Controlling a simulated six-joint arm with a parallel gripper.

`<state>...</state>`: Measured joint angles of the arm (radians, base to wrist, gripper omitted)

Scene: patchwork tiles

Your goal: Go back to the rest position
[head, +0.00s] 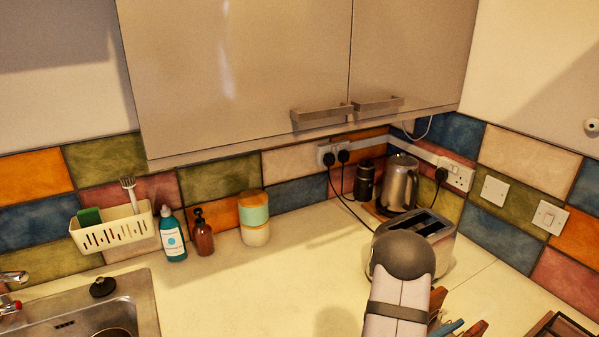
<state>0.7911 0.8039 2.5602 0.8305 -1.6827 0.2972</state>
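One link of my own arm, white with a dark rounded joint (403,256), rises from the bottom edge right of centre. It stands in front of the toaster (440,228) and hides part of it. My gripper does not show in the head view, so I cannot see its fingers or whether it holds anything.
A sink (140,300) is at lower left. A caddy (112,229), blue bottle (172,236), brown bottle (203,236) and canister (254,226) line the wall. A kettle (400,182) stands in the corner. Cupboards (240,70) hang above. The middle counter (265,285) is clear.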

